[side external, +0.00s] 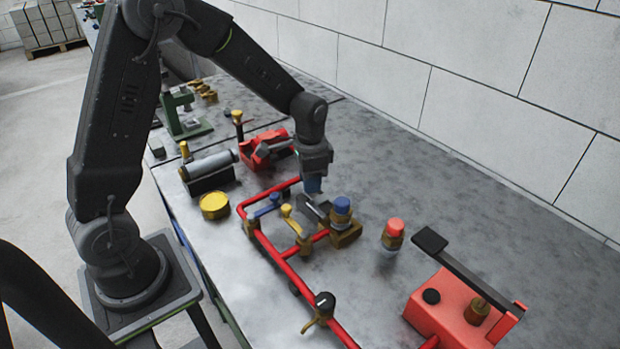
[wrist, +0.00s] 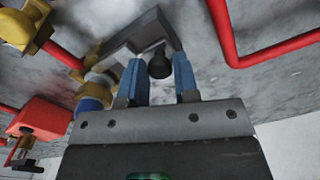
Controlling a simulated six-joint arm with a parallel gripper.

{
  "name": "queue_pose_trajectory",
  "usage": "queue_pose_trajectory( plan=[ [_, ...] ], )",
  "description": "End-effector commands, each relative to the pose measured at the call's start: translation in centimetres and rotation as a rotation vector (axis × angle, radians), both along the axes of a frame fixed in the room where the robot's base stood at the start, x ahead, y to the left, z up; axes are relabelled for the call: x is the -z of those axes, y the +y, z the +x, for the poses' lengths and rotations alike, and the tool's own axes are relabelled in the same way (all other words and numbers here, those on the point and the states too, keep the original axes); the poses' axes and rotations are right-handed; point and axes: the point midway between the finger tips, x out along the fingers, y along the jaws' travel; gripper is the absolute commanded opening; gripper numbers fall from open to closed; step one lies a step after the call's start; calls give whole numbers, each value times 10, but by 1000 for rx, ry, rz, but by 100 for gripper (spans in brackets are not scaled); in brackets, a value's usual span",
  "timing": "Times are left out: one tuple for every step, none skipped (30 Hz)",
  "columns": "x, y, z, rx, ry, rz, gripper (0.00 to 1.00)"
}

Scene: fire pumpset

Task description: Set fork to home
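A flat grey angled piece (wrist: 150,28), which looks like the fork, lies just beyond my fingertips in the wrist view. A small black knob (wrist: 159,66) shows between the fingers. My gripper (wrist: 159,70) has two blue fingers standing apart, with a visible gap on both sides of the knob. In the side external view my gripper (side external: 313,186) points down, low over the grey piece (side external: 315,209), beside the blue-capped brass fitting (side external: 342,207). The fingers partly hide the grey piece, and I cannot tell whether they touch it.
Red pipework (side external: 280,262) with blue and yellow levers runs left of my gripper. A red-capped brass fitting (side external: 394,232) stands to the right. A red pump box with a black lever (side external: 448,302) is front right. A yellow round cap (side external: 214,206) lies left. Bare table lies toward the wall.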

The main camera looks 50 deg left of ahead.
Motion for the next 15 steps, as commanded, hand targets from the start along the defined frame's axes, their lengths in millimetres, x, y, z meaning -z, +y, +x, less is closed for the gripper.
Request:
queue_pose_trajectory(
  plan=[
    [0, 0, 0, 0, 0, 0, 24],
    [0, 0, 0, 0, 0, 0, 21],
    [0, 0, 0, 0, 0, 0, 17],
    [0, 0, 0, 0, 0, 0, 14],
    [0, 0, 0, 0, 0, 0, 11],
    [0, 0, 0, 0, 0, 0, 7],
    [0, 0, 0, 0, 0, 0, 4],
    [0, 0, 0, 0, 0, 0, 1],
    [0, 0, 0, 0, 0, 0, 0],
    [0, 0, 0, 0, -1, 0, 0],
    [0, 0, 0, 0, -1, 0, 0],
    [0, 0, 0, 0, -1, 0, 0],
    [-1, 0, 0, 0, -1, 0, 0],
    [-1, 0, 0, 0, -1, 0, 0],
    [0, 0, 0, 0, -1, 0, 0]
  ],
)
